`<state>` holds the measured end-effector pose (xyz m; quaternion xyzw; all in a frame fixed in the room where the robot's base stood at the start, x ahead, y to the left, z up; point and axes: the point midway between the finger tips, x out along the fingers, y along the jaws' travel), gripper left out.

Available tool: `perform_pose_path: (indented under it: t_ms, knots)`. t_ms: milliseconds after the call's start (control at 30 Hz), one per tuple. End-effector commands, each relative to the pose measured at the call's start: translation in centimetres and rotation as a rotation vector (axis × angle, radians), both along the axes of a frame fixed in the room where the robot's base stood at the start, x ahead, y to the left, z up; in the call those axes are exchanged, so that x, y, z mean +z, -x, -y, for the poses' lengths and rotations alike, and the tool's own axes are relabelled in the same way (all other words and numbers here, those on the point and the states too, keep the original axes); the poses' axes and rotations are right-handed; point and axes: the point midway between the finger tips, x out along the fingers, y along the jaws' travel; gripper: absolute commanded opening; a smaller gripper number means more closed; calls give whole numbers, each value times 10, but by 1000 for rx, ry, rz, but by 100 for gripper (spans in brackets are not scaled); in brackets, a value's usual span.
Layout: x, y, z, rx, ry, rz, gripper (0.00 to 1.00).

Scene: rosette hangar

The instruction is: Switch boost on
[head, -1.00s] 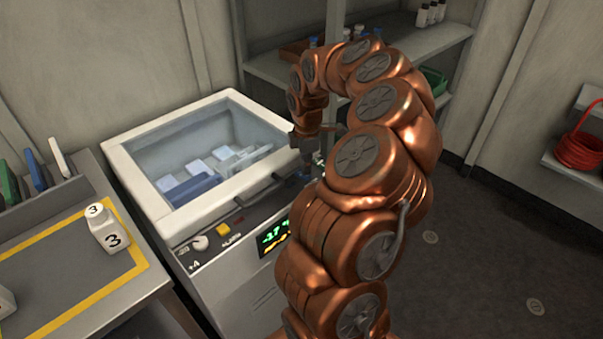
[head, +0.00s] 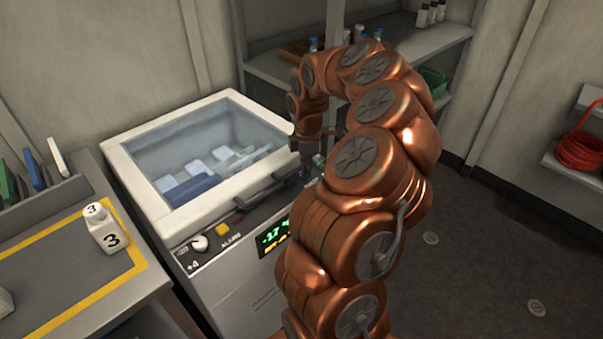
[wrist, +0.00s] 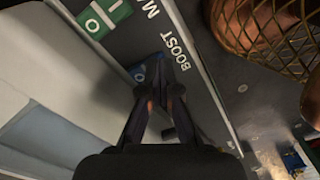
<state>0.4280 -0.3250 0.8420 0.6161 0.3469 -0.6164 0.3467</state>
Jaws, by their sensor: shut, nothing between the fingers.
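The boost switch (wrist: 138,73) is a blue rocker beside the printed BOOST label in the wrist view. A pale O mark shows on it, and its other end is hidden behind my fingers. My gripper (wrist: 167,63) is shut and empty, with its fingertips over or against the blue rocker; contact is unclear. A green rocker (wrist: 105,18) marked O and I sits further along the same panel, near a partly visible label starting with M. In the head view my arm hides the boost switch on the white chest freezer (head: 127,170).
The freezer's glass lid is closed, with a dark handle (head: 270,188) along its front. A round knob (head: 199,243), a yellow button (head: 222,230) and a lit display (head: 274,237) are on its front panel. A bench (head: 65,265) stands left; shelves (head: 270,72) stand behind.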

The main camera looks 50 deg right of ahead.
Motion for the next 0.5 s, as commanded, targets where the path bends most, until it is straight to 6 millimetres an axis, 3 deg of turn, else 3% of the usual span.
perform_pose_path:
  t_ms: [300, 500]
  knots:
    - [-2, 0, 0, 0, 0, 0, 0]
    - [6, 0, 0, 1, 1, 1, 0]
